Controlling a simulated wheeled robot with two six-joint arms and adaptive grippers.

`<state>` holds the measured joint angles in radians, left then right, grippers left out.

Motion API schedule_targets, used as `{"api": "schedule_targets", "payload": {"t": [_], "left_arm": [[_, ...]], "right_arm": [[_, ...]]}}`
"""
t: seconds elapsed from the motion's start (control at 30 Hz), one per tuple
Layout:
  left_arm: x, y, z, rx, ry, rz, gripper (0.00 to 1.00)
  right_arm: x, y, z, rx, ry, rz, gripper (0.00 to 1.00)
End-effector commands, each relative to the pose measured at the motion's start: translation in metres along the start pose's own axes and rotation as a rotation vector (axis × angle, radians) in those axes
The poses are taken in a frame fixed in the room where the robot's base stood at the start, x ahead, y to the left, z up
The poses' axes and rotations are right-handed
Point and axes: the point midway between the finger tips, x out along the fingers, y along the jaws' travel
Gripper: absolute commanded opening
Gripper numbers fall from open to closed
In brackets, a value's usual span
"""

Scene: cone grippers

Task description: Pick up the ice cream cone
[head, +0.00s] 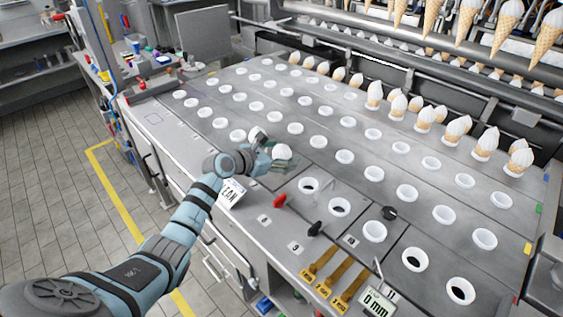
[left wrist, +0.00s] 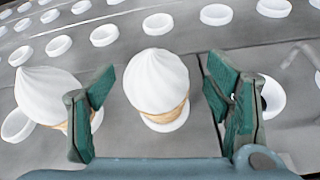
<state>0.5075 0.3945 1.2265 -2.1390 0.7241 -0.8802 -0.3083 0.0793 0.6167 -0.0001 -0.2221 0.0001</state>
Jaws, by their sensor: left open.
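An ice cream cone with a white swirl top (left wrist: 157,78) stands upright in a white holder ring between the two green fingers of my left gripper (left wrist: 160,98) in the left wrist view. The fingers are apart, with a gap to the cone on each side. A second ice cream cone (left wrist: 44,92) stands just outside the left finger. In the head view my left gripper (head: 270,158) is low over the near edge of the metal table (head: 240,190), and the white top of a cone (head: 282,152) shows beside it. My right gripper is not in view.
Rows of white holder rings (head: 344,156), most of them empty, cover the table. Several more cones (head: 482,143) stand along the back, and others hang above a rail. Red (head: 279,201) and black knobs and yellow levers (head: 335,275) sit at the near edge.

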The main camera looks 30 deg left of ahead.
Motion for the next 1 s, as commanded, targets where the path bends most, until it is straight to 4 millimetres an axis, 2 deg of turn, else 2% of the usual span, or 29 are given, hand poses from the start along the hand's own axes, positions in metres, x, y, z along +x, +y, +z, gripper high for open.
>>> {"api": "schedule_targets", "payload": {"t": [0.23, 0.47, 0.8, 0.93, 1.0], "left_arm": [[0.004, 0.001, -0.001, -0.001, 0.001, 0.003, 0.70], [0.003, 0.002, -0.002, -0.002, 0.001, 0.004, 0.34], [0.002, 0.002, 0.000, -0.002, 0.000, 0.004, 0.33], [-0.003, 0.004, 0.011, -0.001, -0.001, 0.003, 0.33], [-0.007, 0.006, 0.023, 0.000, -0.002, 0.005, 0.33]], "right_arm": [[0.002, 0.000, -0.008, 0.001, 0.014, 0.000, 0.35], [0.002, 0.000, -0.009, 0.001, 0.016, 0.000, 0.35], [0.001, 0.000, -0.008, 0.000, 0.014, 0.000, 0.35], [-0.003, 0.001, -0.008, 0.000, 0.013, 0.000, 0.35], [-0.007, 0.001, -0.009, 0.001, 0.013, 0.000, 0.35]]}}
